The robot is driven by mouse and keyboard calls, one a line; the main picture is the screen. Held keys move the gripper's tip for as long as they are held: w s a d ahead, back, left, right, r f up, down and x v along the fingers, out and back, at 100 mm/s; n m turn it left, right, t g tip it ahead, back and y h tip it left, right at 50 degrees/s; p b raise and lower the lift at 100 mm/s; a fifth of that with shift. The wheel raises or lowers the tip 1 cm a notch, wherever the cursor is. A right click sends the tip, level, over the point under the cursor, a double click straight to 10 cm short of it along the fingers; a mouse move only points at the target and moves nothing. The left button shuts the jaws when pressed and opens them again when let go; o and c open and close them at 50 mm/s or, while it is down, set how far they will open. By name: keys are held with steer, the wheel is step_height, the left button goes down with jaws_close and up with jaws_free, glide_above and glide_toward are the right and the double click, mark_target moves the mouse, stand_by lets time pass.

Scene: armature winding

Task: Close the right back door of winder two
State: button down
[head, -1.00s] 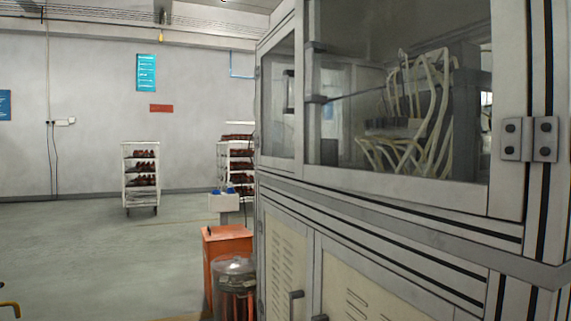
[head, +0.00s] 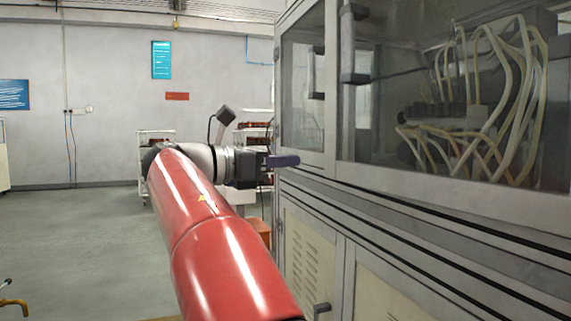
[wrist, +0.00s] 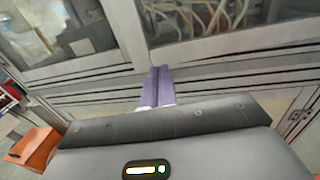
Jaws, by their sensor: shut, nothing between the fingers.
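The winder cabinet (head: 440,225) fills the right of the head view, with two framed glass upper doors. The right door (head: 450,184) has a dark upright handle (head: 355,45) near its left edge; the left door (head: 303,90) is narrower in view. The right door looks nearly in line with the frame, but I cannot tell whether it is fully shut. My gripper (head: 283,160) is shut and empty, its purple fingers pointing right, near the left door's lower edge. In the wrist view my fingers (wrist: 158,88) are together, in front of the rail below the glass; contact is unclear.
Pale cables (head: 500,80) show behind the right glass. Vented lower doors (head: 308,258) lie below. An orange bin (head: 262,229) stands beyond the cabinet's left side, and racks (head: 155,140) stand farther back. The floor (head: 80,240) at left is open.

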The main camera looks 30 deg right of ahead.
mark_target(343, 158)
steer(key=d, duration=0.7)
steer(key=s+d, duration=0.1)
steer(key=d, duration=0.2)
steer(key=shift+s+d, duration=0.1)
steer(key=shift+d, duration=0.25)
